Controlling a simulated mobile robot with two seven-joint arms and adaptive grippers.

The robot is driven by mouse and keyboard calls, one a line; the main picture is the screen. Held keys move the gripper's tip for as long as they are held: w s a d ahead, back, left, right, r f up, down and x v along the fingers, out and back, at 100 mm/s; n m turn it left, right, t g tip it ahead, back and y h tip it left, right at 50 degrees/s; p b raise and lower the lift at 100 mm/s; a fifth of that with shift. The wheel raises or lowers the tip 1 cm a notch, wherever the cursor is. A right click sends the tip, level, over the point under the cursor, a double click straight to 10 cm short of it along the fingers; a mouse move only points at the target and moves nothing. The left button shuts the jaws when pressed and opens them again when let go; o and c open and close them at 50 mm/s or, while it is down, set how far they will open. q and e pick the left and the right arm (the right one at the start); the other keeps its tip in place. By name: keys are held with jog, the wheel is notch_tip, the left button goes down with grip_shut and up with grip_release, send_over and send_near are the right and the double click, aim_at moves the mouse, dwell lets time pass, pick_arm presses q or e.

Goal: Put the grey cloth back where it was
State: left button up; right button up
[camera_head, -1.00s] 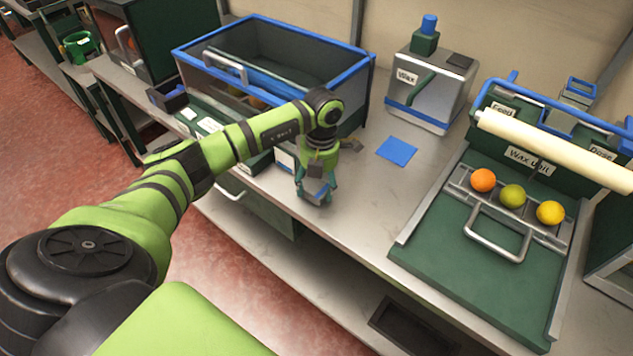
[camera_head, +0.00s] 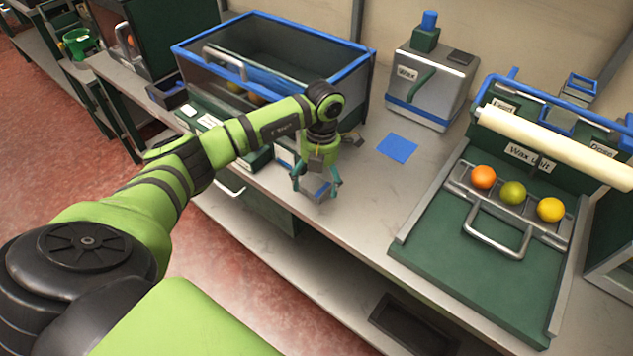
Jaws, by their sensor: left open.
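My left gripper (camera_head: 318,191) hangs pointing down over the front part of the grey bench, left of the blue square (camera_head: 397,148). Its fingers are spread, and I see nothing held between them. A small grey-brown thing (camera_head: 354,139) lies on the bench just behind the gripper, partly hidden by my wrist. It may be the grey cloth, but it is too small to tell. My right gripper is not in view.
A blue-rimmed clear bin (camera_head: 365,62) stands behind my forearm. The Wax dispenser (camera_head: 432,82) stands at the back. At right, the green wax unit (camera_head: 480,265) holds an orange (camera_head: 483,177), a green fruit (camera_head: 513,192) and a yellow fruit (camera_head: 551,209). Bench around the blue square is clear.

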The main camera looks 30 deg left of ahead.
aim_at(319, 183)
pick_arm(q)
notch_tip(319, 183, up, 11)
jog(key=w+b, duration=0.1)
jog(key=b, duration=0.1)
